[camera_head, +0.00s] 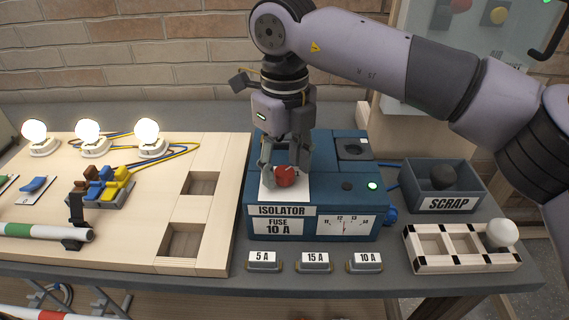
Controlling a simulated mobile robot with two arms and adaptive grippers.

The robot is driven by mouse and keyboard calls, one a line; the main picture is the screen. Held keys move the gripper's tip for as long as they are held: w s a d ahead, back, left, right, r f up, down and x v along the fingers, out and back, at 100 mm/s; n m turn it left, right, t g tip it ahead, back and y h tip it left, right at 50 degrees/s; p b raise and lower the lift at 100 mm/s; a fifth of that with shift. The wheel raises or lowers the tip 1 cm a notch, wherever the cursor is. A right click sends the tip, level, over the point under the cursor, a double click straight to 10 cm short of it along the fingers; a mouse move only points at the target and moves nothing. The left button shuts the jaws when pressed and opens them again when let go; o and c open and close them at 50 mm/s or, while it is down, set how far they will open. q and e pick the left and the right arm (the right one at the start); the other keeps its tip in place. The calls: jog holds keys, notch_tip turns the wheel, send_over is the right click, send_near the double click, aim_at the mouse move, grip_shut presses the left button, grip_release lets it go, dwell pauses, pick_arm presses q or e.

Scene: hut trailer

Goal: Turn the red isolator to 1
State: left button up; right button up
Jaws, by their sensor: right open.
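The red isolator (286,177) is a red knob on a white plate on top of the blue box labelled "ISOLATOR, FUSE 10 A" (250,222). My right gripper (285,172) points down over the knob, with its open fingers around or just beside it. I cannot tell whether the fingers touch the knob. The position marks on the plate are hidden or too small to read. A green light (372,186) glows on the box, above a dial gauge (342,223). My left gripper is not in view.
Three lit bulbs (90,133) and coloured switches stand on the wooden board (140,215) at left. Fuses (314,261) labelled 5 A, 15 A and 10 A lie in front of the box. The scrap bin (470,187) and a wooden rack (432,262) with a white bulb are at right.

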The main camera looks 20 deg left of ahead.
aim_at(284, 171)
notch_tip(284, 171, up, 12)
jog(key=shift+f, duration=0.2)
dwell(0.4)
